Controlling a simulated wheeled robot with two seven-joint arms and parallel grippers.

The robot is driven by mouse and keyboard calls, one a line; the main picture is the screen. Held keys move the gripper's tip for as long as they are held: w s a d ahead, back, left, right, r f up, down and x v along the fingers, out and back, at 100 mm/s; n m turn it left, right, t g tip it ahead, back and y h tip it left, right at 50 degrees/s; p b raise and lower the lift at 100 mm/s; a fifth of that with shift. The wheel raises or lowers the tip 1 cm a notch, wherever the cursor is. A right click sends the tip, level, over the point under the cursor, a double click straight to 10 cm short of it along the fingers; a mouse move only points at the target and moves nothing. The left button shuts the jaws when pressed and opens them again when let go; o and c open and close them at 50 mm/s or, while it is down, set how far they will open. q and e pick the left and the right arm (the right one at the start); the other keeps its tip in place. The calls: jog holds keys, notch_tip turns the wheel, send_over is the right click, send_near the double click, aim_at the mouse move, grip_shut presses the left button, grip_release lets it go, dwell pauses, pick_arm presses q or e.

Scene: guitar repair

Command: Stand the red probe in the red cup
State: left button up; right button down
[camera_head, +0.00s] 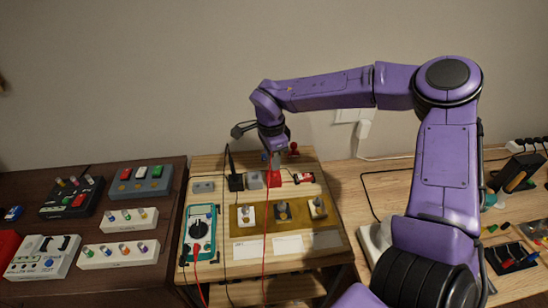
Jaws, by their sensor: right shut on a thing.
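My right gripper (271,156) is at the back of the wooden board, pointing down, just above the red cup. It is shut on the red probe, which is mostly hidden by the fingers; its thin red lead (265,235) hangs down from the gripper across the board. The red cup (275,181) is a small red block-like holder right under the gripper. Whether the probe's tip is inside the cup or above it, I cannot tell. My left gripper is not in view.
A black holder (236,184) with a thin black probe stands left of the red cup, with a grey block (254,180) between. A teal multimeter (201,232) lies front left. A brass plate (265,217) with knobs lies in front. Pedals fill the dark left table.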

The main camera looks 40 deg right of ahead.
jog(key=shift+f, duration=0.5)
jog(key=c, duration=0.7)
grip_release()
notch_tip(320, 180, up, 7)
jog(key=p, duration=0.7)
jog(key=shift+r+p, duration=0.15)
jog(key=shift+p, duration=0.25)
